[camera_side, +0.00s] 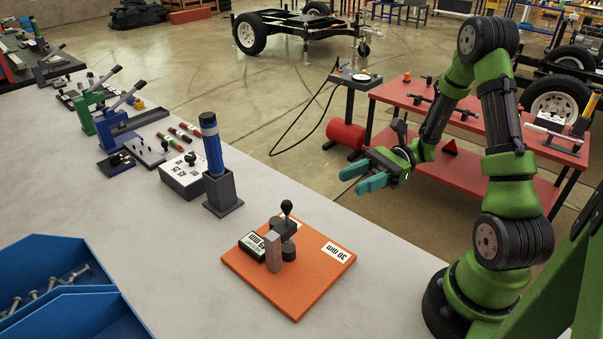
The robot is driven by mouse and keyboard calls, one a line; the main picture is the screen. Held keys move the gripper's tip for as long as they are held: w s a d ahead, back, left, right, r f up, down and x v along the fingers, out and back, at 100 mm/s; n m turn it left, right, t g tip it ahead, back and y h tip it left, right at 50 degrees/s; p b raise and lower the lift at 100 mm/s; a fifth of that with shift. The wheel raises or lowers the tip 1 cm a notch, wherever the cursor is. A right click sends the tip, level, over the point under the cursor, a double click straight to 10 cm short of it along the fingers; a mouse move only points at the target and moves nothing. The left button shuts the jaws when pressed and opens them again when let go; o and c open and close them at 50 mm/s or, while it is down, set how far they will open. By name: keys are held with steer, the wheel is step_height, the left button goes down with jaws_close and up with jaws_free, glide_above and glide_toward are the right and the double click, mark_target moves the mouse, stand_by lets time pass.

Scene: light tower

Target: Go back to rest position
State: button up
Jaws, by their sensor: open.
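My gripper (367,177) has teal fingers, which stand apart with nothing between them. It hangs in the air at the end of my green arm, to the right of the grey table's edge and above and right of the orange plate. The light tower (211,146), a cylinder with a blue body and dark top, stands upright in a dark square holder (222,190) on the table. My gripper is well to the right of it and apart from it.
An orange plate (310,280) with a black-knobbed lever fixture lies on the grey table (180,250). Blue bins (60,260) with bolts sit at front left. Toggle presses and small parts line the far edge. A red cart (460,180) stands behind my arm.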

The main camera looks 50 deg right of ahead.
steer(key=s+a+f+n+g+h, duration=0.2)
steer(key=s+f+n+g+h, duration=0.1)
steer(key=s+n+g+h, duration=0.35)
steer(key=a+r+n+t+h, duration=0.2)
steer(key=r+n+t+h, duration=0.2)
steer(key=r, duration=0.3)
steer(key=a+r+n+t+h, duration=0.3)
steer(key=r+n+t+h, duration=0.1)
steer(key=r+n, duration=0.3)
steer(key=shift+w+a+r, duration=0.15)
steer(key=shift+w+r, duration=0.2)
steer(key=shift+w, duration=0.05)
